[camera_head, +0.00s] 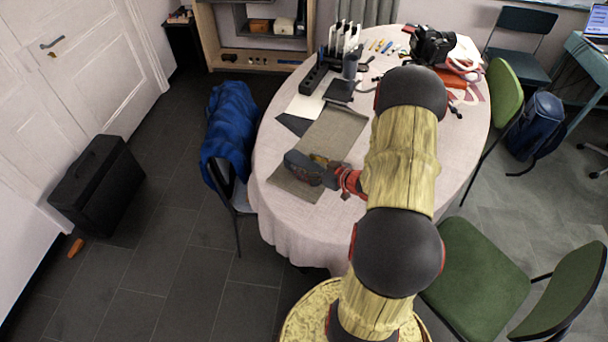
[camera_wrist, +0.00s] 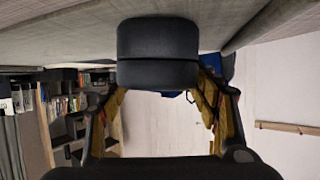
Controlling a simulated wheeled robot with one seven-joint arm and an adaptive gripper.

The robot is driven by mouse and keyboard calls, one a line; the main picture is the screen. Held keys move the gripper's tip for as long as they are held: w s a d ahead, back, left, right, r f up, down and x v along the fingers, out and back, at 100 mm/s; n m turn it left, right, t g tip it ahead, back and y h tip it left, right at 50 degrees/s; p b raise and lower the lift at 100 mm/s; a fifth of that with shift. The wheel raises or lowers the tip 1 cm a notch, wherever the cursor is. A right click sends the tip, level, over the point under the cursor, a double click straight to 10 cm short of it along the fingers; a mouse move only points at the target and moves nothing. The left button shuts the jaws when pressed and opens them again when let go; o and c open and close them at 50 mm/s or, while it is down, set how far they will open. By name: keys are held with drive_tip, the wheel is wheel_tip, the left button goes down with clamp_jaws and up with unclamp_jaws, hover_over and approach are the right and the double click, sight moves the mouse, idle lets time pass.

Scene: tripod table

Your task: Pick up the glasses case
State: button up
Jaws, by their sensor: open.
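The glasses case (camera_wrist: 158,52) is a dark, rounded box with a seam across its middle. In the wrist view it lies close ahead, between the tips of my gripper's two yellow-padded fingers. In the head view the case (camera_head: 298,160) is a dark shape on the grey-brown mat (camera_head: 335,130), at the table's near left. My gripper (camera_head: 324,170) comes to it from the right, low over the mat. The fingers are open, one on either side of the case. Contact between fingers and case cannot be made out, and the far side of the case is hidden.
The oval table (camera_head: 280,215) has a pale cloth. A chair with a blue jacket (camera_head: 230,125) is close on the left.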

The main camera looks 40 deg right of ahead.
drive_tip(key=shift+w+a+f, duration=0.2)
drive_tip(key=shift+w+f, duration=0.2)
drive_tip(key=shift+w, duration=0.15)
drive_tip(key=shift+o, duration=0.4)
